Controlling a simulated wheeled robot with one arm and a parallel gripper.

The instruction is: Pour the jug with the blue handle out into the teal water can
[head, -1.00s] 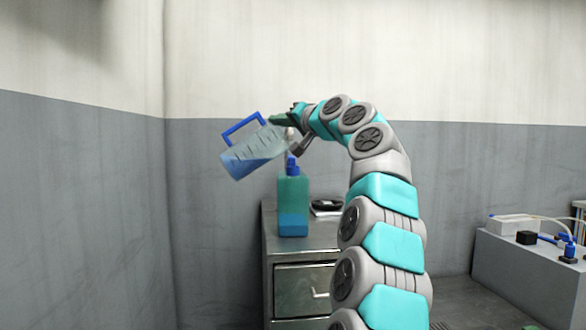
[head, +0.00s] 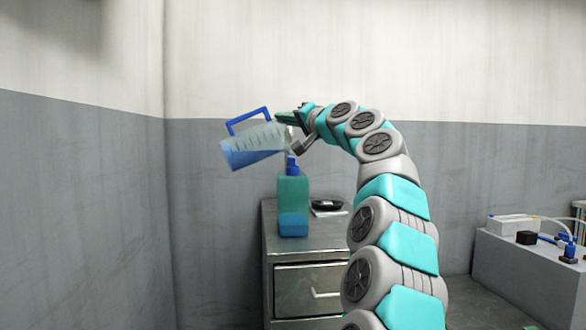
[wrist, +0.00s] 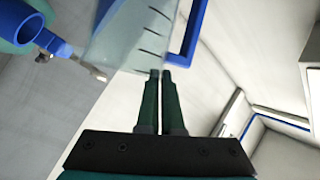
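The jug (head: 254,147), clear with blue liquid and marks on its wall, hangs in the air, tilted almost onto its side. Its blue handle (head: 247,116) is on top, its base at left and its mouth end at right. The jug wall (wrist: 135,35) also fills the top of the wrist view. My gripper (wrist: 160,75) is shut on the jug near its mouth end. The teal water can (head: 293,190) stands upright below, with blue in its lower half and a blue top (head: 292,165) just under the mouth end. I cannot see any liquid stream.
The can stands on a grey metal cabinet (head: 305,262) with a drawer. A small black object (head: 326,205) lies right of the can. A grey box with tubing (head: 535,265) is at far right. Walls lie behind and at left.

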